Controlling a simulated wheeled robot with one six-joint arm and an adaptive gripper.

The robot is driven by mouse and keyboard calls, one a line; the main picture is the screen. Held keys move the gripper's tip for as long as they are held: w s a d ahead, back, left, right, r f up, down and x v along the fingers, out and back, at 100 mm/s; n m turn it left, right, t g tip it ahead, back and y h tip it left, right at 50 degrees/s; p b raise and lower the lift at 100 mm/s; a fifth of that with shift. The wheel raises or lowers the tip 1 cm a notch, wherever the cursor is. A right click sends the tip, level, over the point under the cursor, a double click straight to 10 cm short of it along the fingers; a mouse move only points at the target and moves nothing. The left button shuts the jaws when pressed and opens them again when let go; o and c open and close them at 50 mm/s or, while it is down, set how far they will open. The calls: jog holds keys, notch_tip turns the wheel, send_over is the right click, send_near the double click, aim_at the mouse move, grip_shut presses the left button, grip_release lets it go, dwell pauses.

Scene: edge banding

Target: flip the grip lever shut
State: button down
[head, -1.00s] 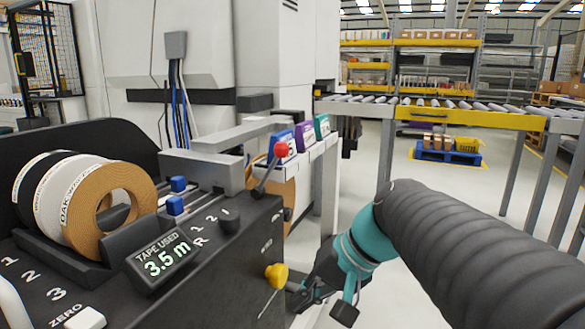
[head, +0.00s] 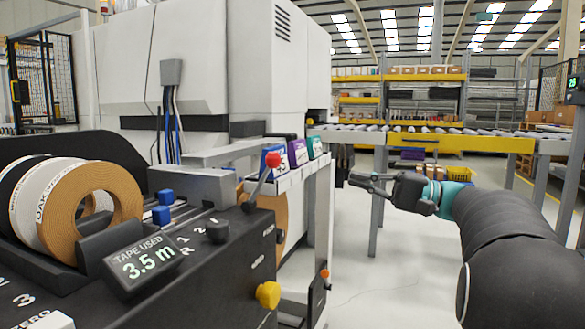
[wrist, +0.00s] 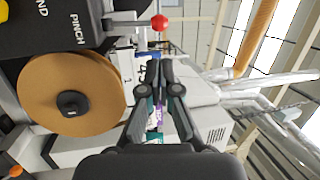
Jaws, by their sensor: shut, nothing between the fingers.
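The only lever I see on the dark machine (head: 225,260) is a metal one with a red ball (head: 273,158). It stands up from the machine's right edge, tilted to the right, and I take it to be the grip lever. In the wrist view its red ball (wrist: 159,22) is near the top, beside the word PINCH. My gripper (head: 352,181) is shut and empty, in open air to the right of the machine and apart from the lever. In the wrist view the closed fingertips (wrist: 160,66) are below the red ball in the picture.
A yellow knob (head: 268,294) sticks out of the machine's front face. Tape rolls (head: 90,205) stand on its left, behind the display (head: 150,262). Small coloured boxes (head: 297,152) line a ledge behind the lever. A roller conveyor (head: 430,138) crosses behind my gripper. Floor between is clear.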

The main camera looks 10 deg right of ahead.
jog(key=shift+a, duration=0.1)
jog(key=x, duration=1.4)
jog(key=shift+b, duration=0.4)
jog(key=shift+a, duration=0.1)
